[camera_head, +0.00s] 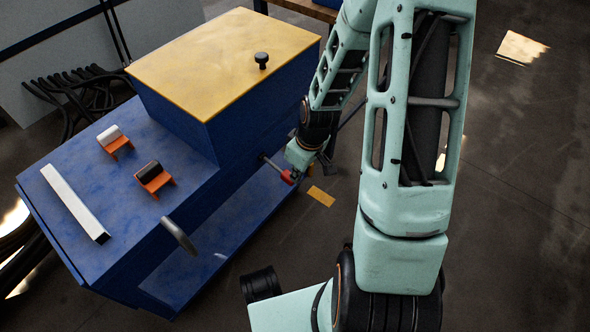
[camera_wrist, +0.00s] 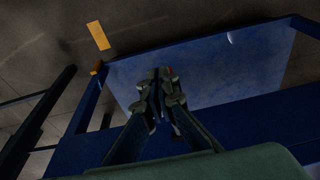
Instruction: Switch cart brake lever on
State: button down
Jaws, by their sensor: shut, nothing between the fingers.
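The blue cart-like machine (camera_head: 110,190) with a yellow top stands at the left in the head view. A thin lever rod with a red end (camera_head: 287,176) sticks out of its side, low beside the yellow-topped block. My gripper (camera_head: 295,172) is at this red end, close to or touching it; I cannot tell which. In the wrist view my gripper (camera_wrist: 161,76) has its fingers together and empty, in front of a blue panel (camera_wrist: 220,75). A small spot of red (camera_wrist: 169,71) shows just behind the fingertips, mostly hidden by them.
A black knob (camera_head: 261,60) stands on the yellow top. A pale bar (camera_head: 75,204) and two orange brackets with rollers (camera_head: 154,178) are on the blue top. The floor at right is mostly clear.

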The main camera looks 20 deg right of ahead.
jog(key=shift+s+d+b+x, duration=0.15)
jog(key=shift+b+x, duration=0.3)
jog(key=shift+x, duration=0.55)
jog(key=shift+s+d+b+x, duration=0.15)
jog(key=shift+b+x, duration=0.25)
jog(key=shift+x, duration=0.6)
jog(key=shift+a+f, duration=0.15)
jog(key=shift+f, duration=0.05)
jog(key=shift+r, duration=0.1)
